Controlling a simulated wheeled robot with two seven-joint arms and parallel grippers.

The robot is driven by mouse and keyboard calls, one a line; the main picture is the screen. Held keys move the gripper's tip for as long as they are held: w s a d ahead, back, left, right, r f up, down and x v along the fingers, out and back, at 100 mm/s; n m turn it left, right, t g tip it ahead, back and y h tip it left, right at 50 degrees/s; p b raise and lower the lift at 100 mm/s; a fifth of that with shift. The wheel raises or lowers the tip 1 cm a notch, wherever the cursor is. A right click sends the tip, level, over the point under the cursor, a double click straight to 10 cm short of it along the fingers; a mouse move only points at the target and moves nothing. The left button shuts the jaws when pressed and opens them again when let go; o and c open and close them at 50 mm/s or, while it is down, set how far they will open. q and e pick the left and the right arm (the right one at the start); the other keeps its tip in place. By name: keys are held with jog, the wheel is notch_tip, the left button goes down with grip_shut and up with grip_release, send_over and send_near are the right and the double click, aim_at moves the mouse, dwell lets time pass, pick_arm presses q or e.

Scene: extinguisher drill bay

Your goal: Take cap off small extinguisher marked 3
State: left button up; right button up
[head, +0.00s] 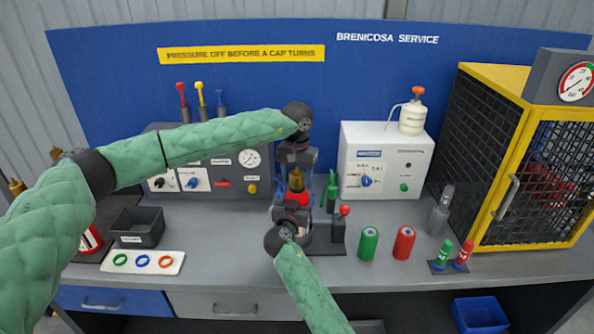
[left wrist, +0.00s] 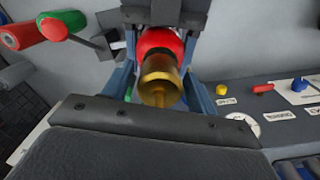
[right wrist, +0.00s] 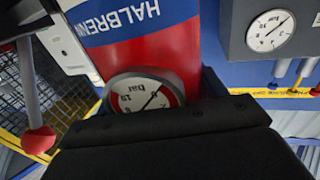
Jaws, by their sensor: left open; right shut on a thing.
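A small red extinguisher (head: 297,199) with a brass cap (head: 296,180) stands upright at the bench middle. Its number is not readable. My left gripper (head: 295,172) points down over it from above. In the left wrist view its open fingers stand on either side of the brass cap (left wrist: 158,82), with gaps. My right gripper (head: 292,211) is shut on the extinguisher's body from the front. In the right wrist view the red and blue body (right wrist: 140,50) fills the middle, with a round gauge (right wrist: 143,95) on it; the fingers are mostly hidden.
A grey panel with a gauge (head: 249,158) stands behind left, a white box (head: 385,160) behind right. A red-knobbed lever (head: 344,212) stands close right of the extinguisher. Green (head: 369,243) and red (head: 403,243) cylinders stand front right. A yellow mesh cage (head: 515,150) closes the right side.

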pick_arm(q)
jog(key=c, duration=1)
jog(key=n, duration=4.1)
jog(key=shift+r, duration=0.1)
jog(key=n, duration=0.7)
jog(key=shift+w, duration=0.1)
jog(key=n, duration=0.6)
jog(key=shift+r, duration=0.35)
jog(key=shift+r, duration=0.7)
